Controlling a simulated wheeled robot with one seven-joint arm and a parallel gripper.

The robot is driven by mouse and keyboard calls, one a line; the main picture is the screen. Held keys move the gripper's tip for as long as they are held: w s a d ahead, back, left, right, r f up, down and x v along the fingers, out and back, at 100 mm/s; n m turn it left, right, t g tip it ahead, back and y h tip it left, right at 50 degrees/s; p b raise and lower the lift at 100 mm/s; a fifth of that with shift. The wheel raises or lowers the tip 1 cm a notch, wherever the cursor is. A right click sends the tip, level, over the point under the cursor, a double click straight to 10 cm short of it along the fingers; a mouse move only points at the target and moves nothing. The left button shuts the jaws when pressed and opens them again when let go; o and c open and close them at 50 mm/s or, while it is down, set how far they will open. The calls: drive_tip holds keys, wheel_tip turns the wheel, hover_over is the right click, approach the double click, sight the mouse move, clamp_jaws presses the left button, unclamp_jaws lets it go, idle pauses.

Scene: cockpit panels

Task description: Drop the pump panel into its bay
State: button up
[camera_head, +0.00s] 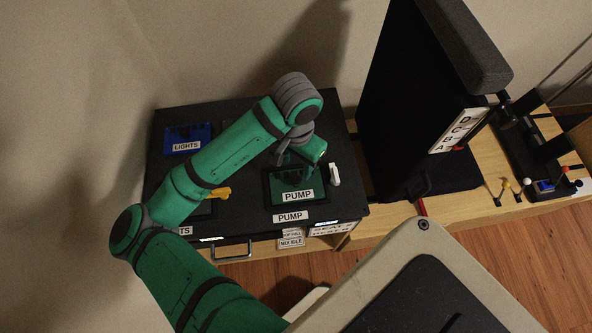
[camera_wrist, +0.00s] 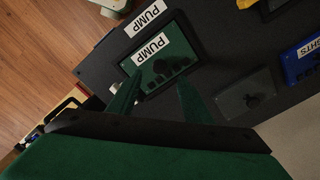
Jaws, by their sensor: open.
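The green pump panel (camera_head: 291,197), with a white PUMP label, lies face up at the right front of the black console. It sits inside the dark frame of its bay (camera_head: 267,189), above a second PUMP label on the console. I cannot tell whether it is fully flush. In the wrist view the panel (camera_wrist: 150,72) shows dark knobs or switches on its face. My gripper (camera_head: 300,160) is over the panel's far part. In the wrist view my gripper (camera_wrist: 160,82) has its fingers spread apart, with nothing between them. My arm hides part of the bay's far side.
A blue LIGHTS panel (camera_head: 187,134) is at the console's back left. A yellow handle (camera_head: 217,193) shows at the front left, partly behind my arm. A white lever (camera_head: 335,175) stands right of the pump bay. A tall black seat (camera_head: 400,110) rises at the right.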

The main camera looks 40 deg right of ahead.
drive_tip(key=shift+s+r, duration=0.1)
drive_tip(key=shift+r, duration=1.75)
